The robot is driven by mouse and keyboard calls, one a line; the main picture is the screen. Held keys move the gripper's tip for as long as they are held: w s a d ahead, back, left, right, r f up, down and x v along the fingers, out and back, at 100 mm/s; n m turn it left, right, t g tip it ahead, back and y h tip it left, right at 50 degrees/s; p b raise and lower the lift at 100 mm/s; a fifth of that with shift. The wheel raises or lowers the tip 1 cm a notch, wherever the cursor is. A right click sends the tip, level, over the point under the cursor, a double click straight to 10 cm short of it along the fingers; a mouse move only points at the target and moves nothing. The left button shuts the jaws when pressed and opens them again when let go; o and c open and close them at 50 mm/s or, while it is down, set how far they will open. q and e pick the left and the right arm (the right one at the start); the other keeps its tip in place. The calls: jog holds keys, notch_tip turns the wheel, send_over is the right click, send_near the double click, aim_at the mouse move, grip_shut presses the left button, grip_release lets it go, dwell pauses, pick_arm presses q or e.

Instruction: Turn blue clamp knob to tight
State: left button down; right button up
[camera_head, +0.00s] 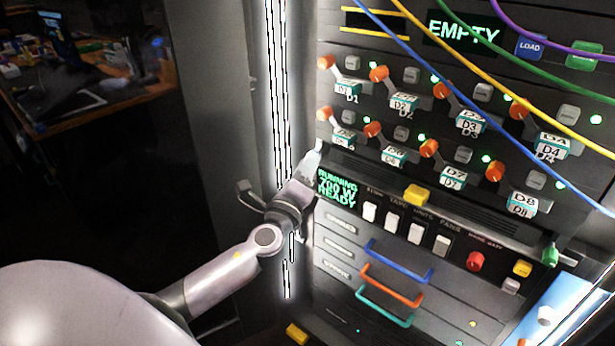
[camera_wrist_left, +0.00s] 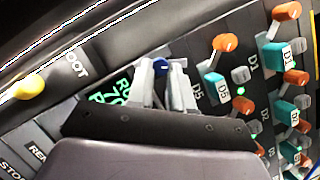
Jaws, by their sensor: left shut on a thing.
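The blue clamp knob (camera_wrist_left: 161,65) shows in the left wrist view as a small dark blue piece between my left fingertips, beside the green-lettered display (camera_wrist_left: 112,92). My left gripper (camera_wrist_left: 162,72) is shut on it, with one finger on each side. In the head view my left gripper (camera_head: 313,160) is at the panel's left edge, just above the green display (camera_head: 337,189) reading "RUNNING" and "READY". There the knob is hidden. How far the knob is turned cannot be told. My right gripper is not in view.
Several orange-ended levers with teal labels (camera_head: 396,154) stick out right of the gripper. White switches (camera_head: 391,222) and coloured drawer handles (camera_head: 399,262) lie below. Cables, including a blue one (camera_head: 440,75), cross the panel's upper right. A dark desk (camera_head: 85,100) is far left.

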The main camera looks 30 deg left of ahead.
pick_arm(q)
jog(key=shift+a+f+m+t+h+b, duration=0.1)
jog(key=shift+a+m+t+h+b, duration=0.2)
jog(key=shift+m+h+b, duration=2.15)
jog(key=shift+a+f+m+t+h+b, duration=0.15)
jog(key=shift+m+t+h+b, duration=0.7)
jog(key=shift+m, duration=3.1)
jog(key=shift+a+f+m+g+h+b, duration=0.15)
jog(key=shift+m+h+b, duration=1.15)
jog(key=shift+m+b, duration=1.4)
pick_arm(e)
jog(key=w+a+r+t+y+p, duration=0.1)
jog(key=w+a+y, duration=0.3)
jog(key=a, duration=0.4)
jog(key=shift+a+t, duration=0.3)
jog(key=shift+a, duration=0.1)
pick_arm(q)
jog(key=shift+r+m, duration=0.15)
jog(key=shift+m, duration=0.55)
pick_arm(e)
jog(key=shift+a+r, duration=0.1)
pick_arm(q)
jog(key=c, duration=1)
grip_release()
jog(key=shift+w, duration=0.1)
jog(key=shift+a, duration=0.1)
